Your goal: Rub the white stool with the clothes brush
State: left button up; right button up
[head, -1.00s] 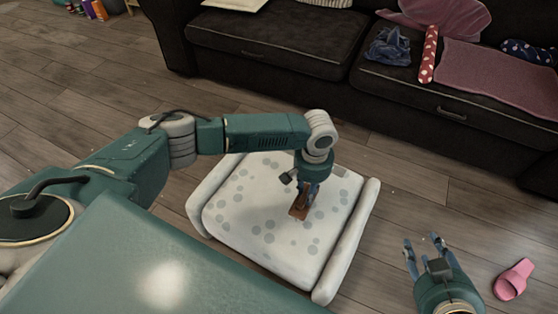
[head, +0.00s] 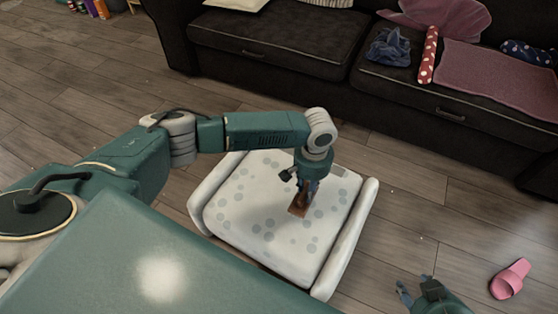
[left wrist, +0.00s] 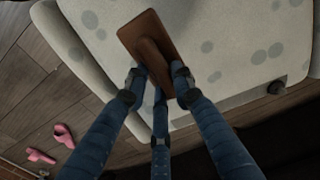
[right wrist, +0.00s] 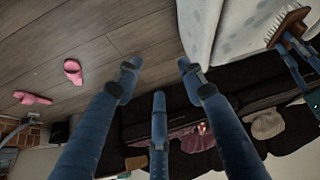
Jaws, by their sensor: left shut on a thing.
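The white stool (head: 240,221) has a pale top with grey spots and raised rolls along two sides. It stands on the floor in the middle of the head view. My left gripper (head: 303,187) is shut on the clothes brush (head: 298,208) over the stool's top. In the left wrist view the brush's brown wooden back (left wrist: 146,28) lies over the spotted surface. In the right wrist view its pale bristles show under the back (right wrist: 290,18); I cannot tell whether they touch the stool. My right gripper (head: 413,288) is open and empty, low at the right of the stool.
A dark sofa (head: 270,45) stands behind the stool, with a blue cloth (head: 388,47) and a red dotted roll (head: 429,55) on it. A pink slipper (head: 510,279) lies on the floor at right; two pink slippers show in the right wrist view. Wooden floor is free left of the stool.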

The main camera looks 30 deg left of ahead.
pick_arm(q)
jog(key=shift+r+p, duration=0.3)
jog(key=shift+p, duration=0.05)
jog(key=shift+r, duration=0.25)
jog(key=shift+r+p, duration=0.35)
jog(key=shift+p, duration=0.3)
jog(key=shift+r+p, duration=0.45)
jog(key=shift+p, duration=0.15)
jog(key=shift+r+p, duration=0.35)
jog(key=shift+p, duration=0.2)
pick_arm(e)
jog(key=s+d+f+g, duration=0.2)
jog(key=s+f+g, duration=0.1)
jog(key=s+f, duration=0.2)
jog(key=shift+s+d+f+h, duration=0.3)
jog(key=shift+d+f+h, duration=0.1)
jog(key=shift+f, duration=0.05)
pick_arm(q)
jog(key=shift+r, duration=0.1)
